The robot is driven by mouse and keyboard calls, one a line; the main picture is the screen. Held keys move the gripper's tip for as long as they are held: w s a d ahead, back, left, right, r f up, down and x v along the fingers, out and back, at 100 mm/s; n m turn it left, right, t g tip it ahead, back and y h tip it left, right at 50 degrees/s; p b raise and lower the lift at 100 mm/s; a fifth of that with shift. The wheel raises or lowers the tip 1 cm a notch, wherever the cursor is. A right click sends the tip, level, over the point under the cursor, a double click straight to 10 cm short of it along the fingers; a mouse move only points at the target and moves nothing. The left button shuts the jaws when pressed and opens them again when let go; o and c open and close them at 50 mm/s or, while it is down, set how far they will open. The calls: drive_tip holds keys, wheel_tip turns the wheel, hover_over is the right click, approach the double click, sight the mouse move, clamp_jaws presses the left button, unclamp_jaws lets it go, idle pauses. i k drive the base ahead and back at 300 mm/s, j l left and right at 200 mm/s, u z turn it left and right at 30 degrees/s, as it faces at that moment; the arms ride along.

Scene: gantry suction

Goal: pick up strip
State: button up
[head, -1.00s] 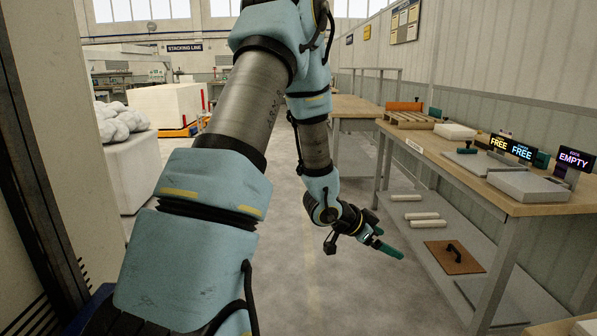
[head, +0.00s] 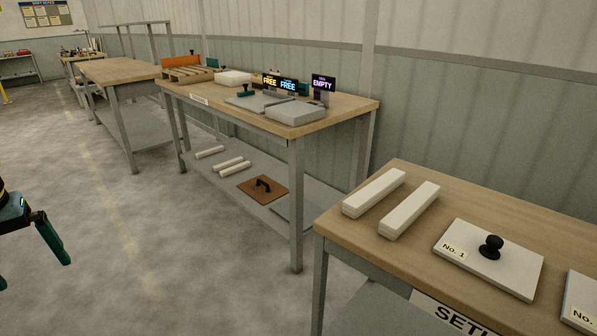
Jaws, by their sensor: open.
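Two long pale strips lie side by side on the near wooden table at the right: a left strip (head: 374,192) and a right strip (head: 409,209). My gripper (head: 52,240) is at the left edge, partly cut off, with one green finger clearly showing. It is open, over the floor, well apart from all the strips.
The near table (head: 450,200) also bears a white plate with a black knob (head: 490,265) marked No. 1. The middle bench (head: 335,118) holds grey blocks and signs reading FREE and EMPTY. A brown board with a handle (head: 262,187) lies on its shelf. The floor (head: 170,240) between is clear.

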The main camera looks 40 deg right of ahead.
sight(356, 204)
drive_tip(key=k+l+u, duration=0.1)
drive_tip(key=k+l, duration=0.5)
drive_tip(key=k, duration=0.15)
